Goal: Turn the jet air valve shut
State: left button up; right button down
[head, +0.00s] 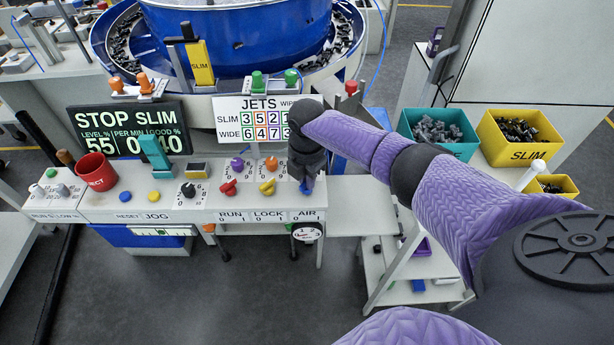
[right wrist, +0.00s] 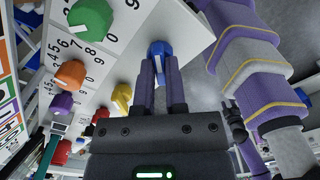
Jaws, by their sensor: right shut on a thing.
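The jet air valve is a blue knob (head: 306,188) at the right end of the control panel, above the AIR label (head: 306,216). In the head view my right gripper (head: 306,180) comes down over it and hides most of it. In the right wrist view the blue knob (right wrist: 158,48) shows a pale mark on its top and sits between the fingertips of my right gripper (right wrist: 159,62), which is shut on it. The knob's exact setting is hard to read.
Close to the blue knob are a yellow knob (head: 267,187) at LOCK and a red knob (head: 228,187) at RUN. A green knob (right wrist: 90,17) and an orange knob (right wrist: 70,74) also stand nearby. A red mug (head: 96,172) stands at the left. Teal and yellow bins are at the right.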

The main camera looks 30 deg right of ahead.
jog(key=c, duration=0.7)
grip_release()
notch_tip(320, 180, up, 10)
jog(key=p, duration=0.3)
